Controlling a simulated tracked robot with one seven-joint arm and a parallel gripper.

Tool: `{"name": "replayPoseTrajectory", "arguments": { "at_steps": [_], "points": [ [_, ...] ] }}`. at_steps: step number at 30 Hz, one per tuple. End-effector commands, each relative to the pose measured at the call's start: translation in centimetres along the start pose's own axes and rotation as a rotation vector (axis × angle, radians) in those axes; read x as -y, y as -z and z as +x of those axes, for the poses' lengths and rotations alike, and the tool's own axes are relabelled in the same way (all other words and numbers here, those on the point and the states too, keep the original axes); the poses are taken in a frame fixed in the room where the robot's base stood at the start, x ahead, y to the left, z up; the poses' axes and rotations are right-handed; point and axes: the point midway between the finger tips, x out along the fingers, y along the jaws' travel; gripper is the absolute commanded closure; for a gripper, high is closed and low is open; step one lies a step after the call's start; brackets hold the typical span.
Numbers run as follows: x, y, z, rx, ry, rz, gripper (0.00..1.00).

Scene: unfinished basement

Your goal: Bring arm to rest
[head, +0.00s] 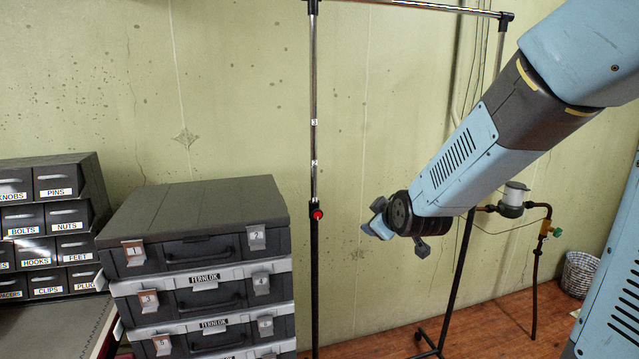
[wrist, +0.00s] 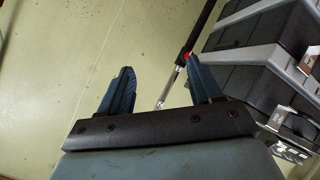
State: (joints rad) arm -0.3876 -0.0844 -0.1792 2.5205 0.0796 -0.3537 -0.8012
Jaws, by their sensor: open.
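My arm reaches in from the upper right of the head view, pointing down and to the left. My gripper (head: 378,218) is at its end, in front of the green wall and to the right of the rack's upright pole. In the wrist view my gripper (wrist: 160,88) shows two blue fingers standing apart with nothing between them. The gripper is open and empty. It touches nothing that I can see.
A stack of grey cases (head: 195,215) stands at left, beside labelled drawers (head: 45,220). A metal rack (head: 314,150) with a red knob stands behind. Some wooden floor (head: 480,325) is clear.

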Motion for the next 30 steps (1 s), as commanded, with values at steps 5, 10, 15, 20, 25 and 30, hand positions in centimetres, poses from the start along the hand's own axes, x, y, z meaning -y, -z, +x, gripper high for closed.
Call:
{"name": "replayPoseTrajectory", "arguments": {
  "at_steps": [5,10,15,20,25,30],
  "points": [
    [-1.5,-0.9,-4.5,0.081,0.054,0.168,0.36],
    [-2.1,-2.1,-9.0,0.174,0.095,0.324,0.36],
    [-2.2,-3.4,-14.1,0.277,0.118,0.472,0.36],
    [-1.8,-4.8,-19.1,0.383,0.119,0.609,0.36],
    [-0.8,-6.2,-24.0,0.493,0.102,0.737,0.36],
    [0.1,-7.2,-27.0,0.567,0.084,0.815,0.36]
  ]
}}
